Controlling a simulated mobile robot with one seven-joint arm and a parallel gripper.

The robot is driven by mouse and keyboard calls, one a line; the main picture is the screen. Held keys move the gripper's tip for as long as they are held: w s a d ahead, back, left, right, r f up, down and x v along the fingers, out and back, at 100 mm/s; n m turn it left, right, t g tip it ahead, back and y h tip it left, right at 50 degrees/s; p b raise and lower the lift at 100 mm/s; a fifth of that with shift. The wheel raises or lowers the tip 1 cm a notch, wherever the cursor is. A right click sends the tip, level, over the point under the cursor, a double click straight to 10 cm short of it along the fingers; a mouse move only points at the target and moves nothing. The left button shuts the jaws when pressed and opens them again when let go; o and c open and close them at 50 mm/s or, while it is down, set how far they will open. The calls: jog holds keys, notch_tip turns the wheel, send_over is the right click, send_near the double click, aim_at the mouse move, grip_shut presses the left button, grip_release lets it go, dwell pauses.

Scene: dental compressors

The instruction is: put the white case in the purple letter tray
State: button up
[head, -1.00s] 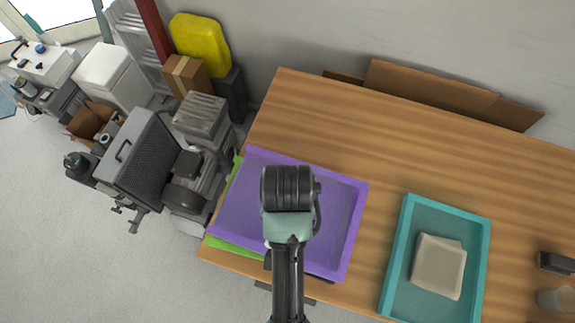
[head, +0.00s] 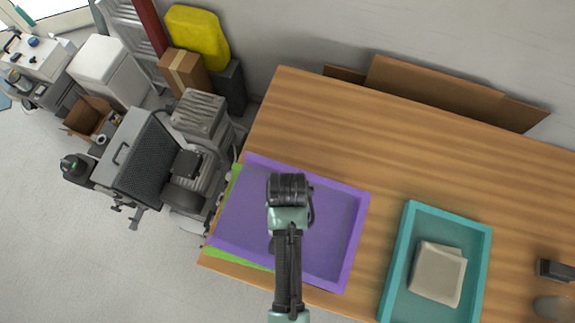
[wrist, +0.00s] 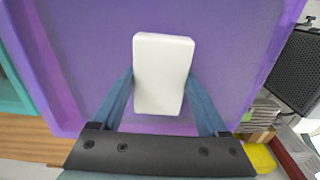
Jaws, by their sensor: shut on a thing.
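The white case (wrist: 163,75) is a small rounded white block in the wrist view. My gripper (wrist: 161,78) is shut on it, with one blue finger on each side. The case is over the floor of the purple letter tray (wrist: 235,30); I cannot tell whether it touches. In the head view the purple tray (head: 337,230) lies at the left end of the wooden table. My arm's dark wrist (head: 288,188) is above it and hides the gripper and the case.
A green tray (head: 236,255) shows under the purple one. A teal tray (head: 397,270) holding a beige item (head: 438,273) is to its right. A dark object (head: 556,269) is at the right edge. Compressor equipment (head: 165,165) crowds the left of the table. The back tabletop is clear.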

jog(key=shift+f, duration=0.4)
jog(key=shift+f, duration=0.1)
jog(key=o, duration=1.3)
notch_tip(320, 180, up, 12)
jog(key=w+r+n+t, duration=0.1)
jog(key=w+r+t, duration=0.7)
jog(key=w+r, duration=0.65)
jog(key=w+r+n+t, duration=0.1)
jog(key=w+r+t, duration=0.2)
jog(key=r, duration=0.4)
jog(key=w+r+t, duration=0.3)
jog(key=w+r, duration=0.1)
jog(key=r, duration=0.4)
notch_tip(320, 180, up, 17)
jog(key=s+t, duration=0.1)
jog(key=t, duration=0.5)
jog(key=s+r+t, duration=0.2)
jog(key=s+r, duration=0.1)
jog(key=r, duration=0.3)
jog(key=s+r+n+t, duration=0.1)
jog(key=s+r+t, duration=0.2)
jog(key=s+r, duration=0.1)
jog(key=s+r+n+t, duration=0.1)
jog(key=s+r+t, duration=0.1)
jog(key=s+r, duration=0.2)
notch_tip(320, 180, up, 4)
jog(key=shift+d+f, duration=0.15)
jog(key=shift+f, duration=0.05)
